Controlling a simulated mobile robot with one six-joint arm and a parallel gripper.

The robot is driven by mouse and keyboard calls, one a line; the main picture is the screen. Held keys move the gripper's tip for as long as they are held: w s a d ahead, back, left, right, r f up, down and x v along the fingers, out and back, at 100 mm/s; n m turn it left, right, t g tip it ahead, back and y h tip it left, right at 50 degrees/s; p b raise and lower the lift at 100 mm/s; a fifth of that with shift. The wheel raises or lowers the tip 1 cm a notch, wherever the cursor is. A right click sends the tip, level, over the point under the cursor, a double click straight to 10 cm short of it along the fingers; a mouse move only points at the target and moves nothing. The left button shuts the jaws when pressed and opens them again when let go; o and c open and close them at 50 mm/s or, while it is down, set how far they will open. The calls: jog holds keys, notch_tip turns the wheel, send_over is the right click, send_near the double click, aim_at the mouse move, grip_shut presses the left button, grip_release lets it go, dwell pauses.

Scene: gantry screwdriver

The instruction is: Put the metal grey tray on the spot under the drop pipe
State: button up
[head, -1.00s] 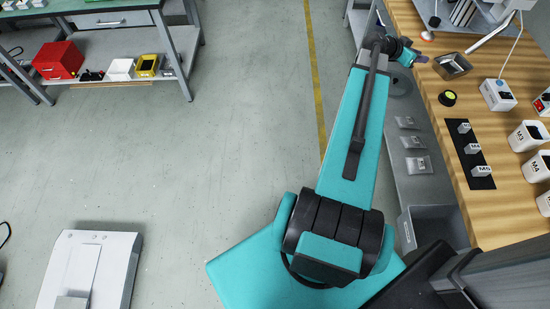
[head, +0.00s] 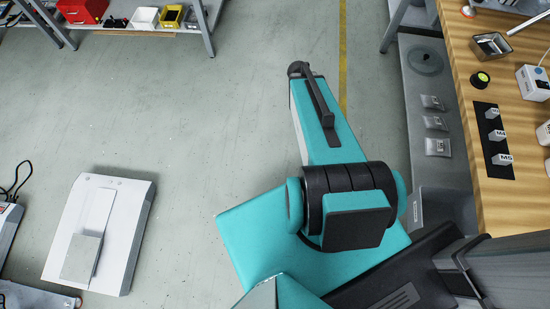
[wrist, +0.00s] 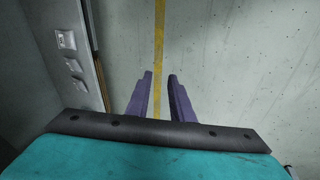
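The metal grey tray (head: 491,46) is a small open square dish on the wooden bench, near the top right of the head view. A slanted grey bar (head: 529,23) shows beside it at the right edge; I cannot tell if it is the drop pipe. The spot under the pipe cannot be made out. My gripper (wrist: 160,76) shows in the wrist view as two purple fingers with a gap between them, open and empty, over the floor. It is hidden in the head view and well away from the tray.
The wooden bench (head: 505,200) runs down the right side. It carries a black strip with grey blocks (head: 492,140), a black-and-yellow round piece (head: 480,79) and a white box (head: 534,82). Small packets lie on its lower shelf (head: 455,185). Open floor (head: 220,110) lies left.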

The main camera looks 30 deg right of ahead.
jog(key=s+a+f+n+g+y, duration=0.1)
jog(key=s+a+f+n, duration=0.1)
jog(key=s+a, duration=0.3)
jog(key=s+a+f+n+g+y, duration=0.1)
jog(key=s+a+f+n, duration=0.2)
jog(key=a, duration=1)
jog(key=s+a+f+n+g+y, duration=0.1)
jog(key=s+a+f, duration=0.3)
jog(key=s+a, duration=0.4)
jog(key=shift+a+f+n+g+y, duration=0.2)
jog(key=shift+a+n+g+y, duration=0.3)
jog(key=shift+n, duration=0.3)
jog(key=shift+r, duration=0.1)
jog(key=shift+r+p, duration=0.25)
jog(key=shift+p, duration=0.1)
